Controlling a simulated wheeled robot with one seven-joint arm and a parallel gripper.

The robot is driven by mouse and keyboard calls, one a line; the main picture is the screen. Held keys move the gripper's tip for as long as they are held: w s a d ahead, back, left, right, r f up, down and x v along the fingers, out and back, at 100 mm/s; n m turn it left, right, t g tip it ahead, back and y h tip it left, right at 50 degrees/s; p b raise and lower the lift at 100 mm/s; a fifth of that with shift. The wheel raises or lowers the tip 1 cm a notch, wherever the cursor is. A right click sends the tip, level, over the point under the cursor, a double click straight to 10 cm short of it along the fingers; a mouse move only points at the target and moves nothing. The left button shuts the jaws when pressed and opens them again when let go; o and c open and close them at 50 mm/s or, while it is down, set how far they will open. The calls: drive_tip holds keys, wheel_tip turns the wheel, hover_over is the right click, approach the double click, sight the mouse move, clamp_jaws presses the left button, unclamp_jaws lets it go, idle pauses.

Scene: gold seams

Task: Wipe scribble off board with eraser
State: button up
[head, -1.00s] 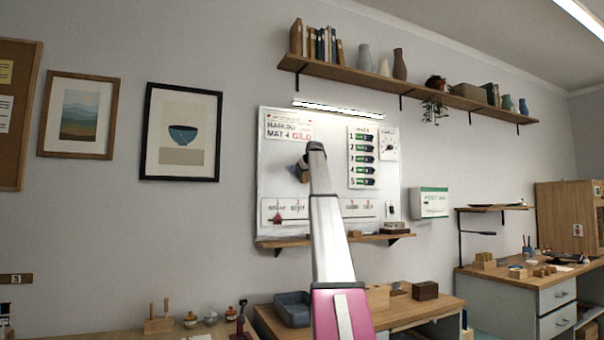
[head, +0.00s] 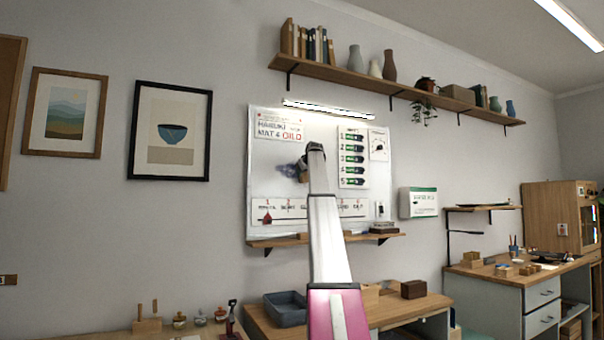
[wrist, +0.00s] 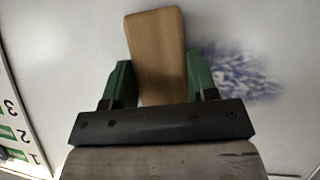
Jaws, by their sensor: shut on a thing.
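The white board (head: 265,185) hangs on the wall ahead, behind my raised arm. A dark, smudgy scribble (head: 289,171) is on it, left of my arm's end; it shows as a blue-grey patch (wrist: 245,76) right of my gripper in the wrist view. My gripper (wrist: 155,82) is shut on the wooden eraser (wrist: 156,45), with a green finger on each side. The eraser is close to the board face, beside the scribble; whether it touches the board I cannot tell. In the head view my arm hides most of the eraser.
A printed sign (head: 279,128), a numbered chart (head: 353,158) and a strip of labels (head: 285,212) are on the board. A narrow ledge (head: 275,242) runs below it. A lamp bar (head: 328,110) and a long shelf (head: 350,78) are above.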

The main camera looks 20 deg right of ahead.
drive_tip(key=shift+d+r, duration=0.9)
drive_tip(key=shift+d, duration=1.95)
drive_tip(key=shift+s+a, duration=0.15)
drive_tip(key=shift+a, duration=5.05)
drive_tip(key=shift+s+a, duration=0.1)
drive_tip(key=shift+a, duration=5.05)
drive_tip(key=shift+w+d+r, duration=0.1)
drive_tip(key=shift+w+r, duration=0.05)
drive_tip(key=shift+r, duration=0.85)
drive_tip(key=shift+d, duration=3.45)
drive_tip(key=shift+w+d, duration=0.1)
drive_tip(key=shift+d, duration=1.65)
